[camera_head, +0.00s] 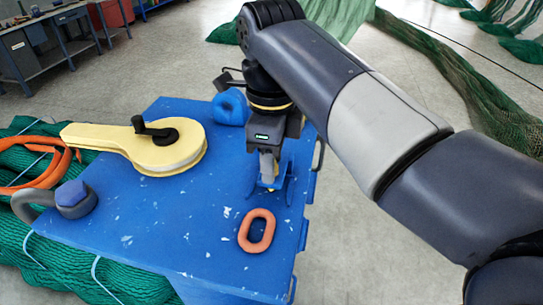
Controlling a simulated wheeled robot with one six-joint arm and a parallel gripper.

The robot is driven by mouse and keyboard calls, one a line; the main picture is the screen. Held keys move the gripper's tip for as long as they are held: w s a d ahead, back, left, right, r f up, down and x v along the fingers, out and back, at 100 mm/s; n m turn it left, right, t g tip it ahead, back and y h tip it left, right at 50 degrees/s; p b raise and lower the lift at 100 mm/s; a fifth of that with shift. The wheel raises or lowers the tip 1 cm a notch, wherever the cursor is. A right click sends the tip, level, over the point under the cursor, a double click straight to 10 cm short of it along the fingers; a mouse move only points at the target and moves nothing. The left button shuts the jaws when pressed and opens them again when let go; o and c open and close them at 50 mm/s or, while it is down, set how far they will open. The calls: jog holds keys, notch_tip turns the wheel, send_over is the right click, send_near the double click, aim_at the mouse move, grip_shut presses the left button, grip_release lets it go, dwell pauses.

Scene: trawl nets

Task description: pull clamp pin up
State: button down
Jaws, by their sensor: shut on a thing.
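My gripper (268,172) points down at the right side of the blue table (150,225). It is shut on the clamp pin, which is largely hidden between the fingers. A small blue clamp bracket (276,190) stands on the tabletop around and below the fingertips. A small yellowish part shows low at the bracket. Whether the pin is seated in the bracket or raised cannot be told from this view.
Green netting (60,265) is at the left. The table's front middle is clear.

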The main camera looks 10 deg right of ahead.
jog(key=shift+r+p, duration=1.65)
jog(key=shift+r, duration=0.15)
jog(key=c, duration=1.2)
grip_release()
jog(key=shift+c, duration=0.2)
notch_tip(320, 180, up, 11)
jog(key=p, duration=0.1)
jog(key=shift+f, duration=0.1)
